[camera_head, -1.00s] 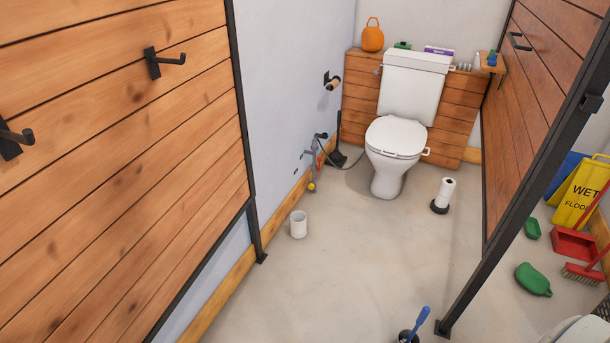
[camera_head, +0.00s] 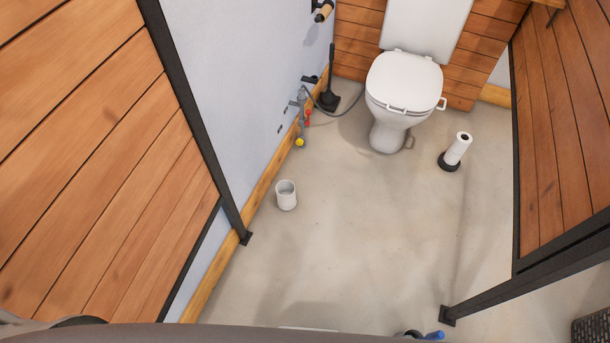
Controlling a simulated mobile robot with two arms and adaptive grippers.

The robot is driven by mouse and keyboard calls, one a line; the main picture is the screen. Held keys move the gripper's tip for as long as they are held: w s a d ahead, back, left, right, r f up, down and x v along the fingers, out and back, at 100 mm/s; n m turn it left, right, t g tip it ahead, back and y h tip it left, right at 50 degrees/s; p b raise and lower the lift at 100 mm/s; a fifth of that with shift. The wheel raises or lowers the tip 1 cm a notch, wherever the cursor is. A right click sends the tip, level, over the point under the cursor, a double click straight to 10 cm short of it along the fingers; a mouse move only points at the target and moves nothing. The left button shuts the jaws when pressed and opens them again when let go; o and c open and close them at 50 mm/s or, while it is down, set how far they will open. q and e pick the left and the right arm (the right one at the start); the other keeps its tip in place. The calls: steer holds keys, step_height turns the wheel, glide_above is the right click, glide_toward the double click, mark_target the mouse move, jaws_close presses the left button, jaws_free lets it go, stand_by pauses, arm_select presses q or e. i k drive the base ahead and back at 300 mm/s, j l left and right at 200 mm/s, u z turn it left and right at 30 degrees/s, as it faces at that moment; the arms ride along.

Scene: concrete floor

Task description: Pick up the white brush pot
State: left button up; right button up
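The white brush pot (camera_head: 286,196) stands upright on the concrete floor, left of the middle of the head view. It is a small round pot, open at the top, and looks empty. It stands a little apart from the wooden skirting of the left wall. Neither of my grippers shows in the head view. A dark rounded part along the bottom edge looks like my own body and hides the floor nearest to me.
Wooden partitions (camera_head: 95,150) with dark posts flank the stall. The floor around the pot is clear.

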mark_target(285, 189)
steer(key=i+l+z, duration=0.1)
steer(key=i+z, duration=0.3)
steer(key=i, duration=0.25)
steer(key=i+z, duration=0.4)
steer(key=i, duration=0.2)
steer(key=i+j+z, duration=0.45)
steer(key=i, duration=0.2)
steer(key=i+l+u, duration=0.1)
steer(key=i+u, duration=0.15)
steer(key=u, duration=0.15)
steer(key=i+l+u, duration=0.15)
steer(key=u, duration=0.25)
steer(key=i+l+u, duration=0.25)
steer(key=u, duration=0.2)
